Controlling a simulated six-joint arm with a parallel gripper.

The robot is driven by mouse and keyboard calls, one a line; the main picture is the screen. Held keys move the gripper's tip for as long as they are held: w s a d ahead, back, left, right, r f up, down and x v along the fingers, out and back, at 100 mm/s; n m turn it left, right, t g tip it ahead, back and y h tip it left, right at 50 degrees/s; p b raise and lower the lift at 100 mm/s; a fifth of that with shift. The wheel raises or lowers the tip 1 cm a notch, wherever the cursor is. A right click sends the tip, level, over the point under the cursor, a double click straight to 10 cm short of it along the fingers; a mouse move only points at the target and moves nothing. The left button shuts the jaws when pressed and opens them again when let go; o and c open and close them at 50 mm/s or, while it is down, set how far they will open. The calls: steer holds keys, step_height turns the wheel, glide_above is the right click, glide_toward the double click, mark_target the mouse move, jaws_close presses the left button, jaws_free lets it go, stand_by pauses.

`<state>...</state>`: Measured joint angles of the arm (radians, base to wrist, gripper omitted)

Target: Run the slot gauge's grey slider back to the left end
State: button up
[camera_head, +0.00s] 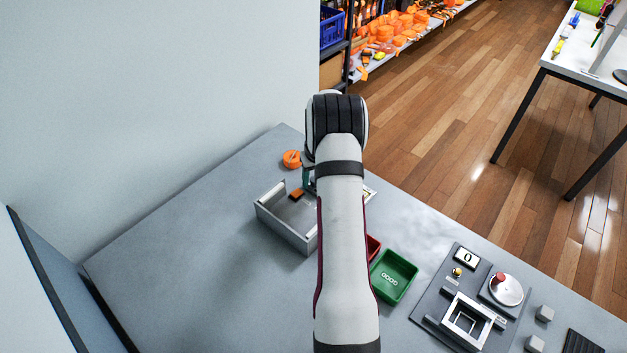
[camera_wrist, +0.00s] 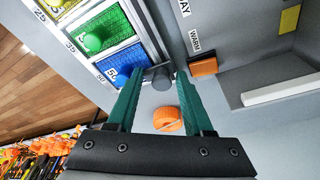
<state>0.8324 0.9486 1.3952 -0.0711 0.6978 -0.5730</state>
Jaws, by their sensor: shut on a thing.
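The grey slider (camera_wrist: 160,78) is a dark round knob in the wrist view, beside the blue cell marked 50 of the slot gauge (camera_wrist: 140,40). The gauge has coloured cells, yellow, green and blue, marked 25, 35 and 50. My gripper (camera_wrist: 157,74) has its two green fingers on either side of the knob and is shut on it. In the head view my arm hides the slider and the gauge's coloured cells; only a bit of a green finger (camera_head: 309,177) shows.
An orange block (camera_wrist: 204,67) sits by a WARM label in the grey open box (camera_head: 286,228). An orange roll (camera_head: 291,159) lies behind the box. A green tray (camera_head: 394,293) and part of a red tray (camera_head: 373,246) stand to the right. The table's left part is clear.

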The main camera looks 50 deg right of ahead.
steer(key=shift+s+a+f, duration=0.1)
steer(key=shift+s+f, duration=0.1)
steer(key=shift+s, duration=3.85)
steer(key=shift+s+a+f, duration=0.1)
steer(key=shift+s+f, duration=0.05)
steer(key=shift+s, duration=3.85)
steer(key=o, duration=0.6)
steer(key=shift+c, duration=0.2)
steer(key=shift+w+d+r, duration=0.1)
steer(key=shift+w+r, duration=0.05)
steer(key=shift+r, duration=3)
steer(key=shift+c, duration=0.2)
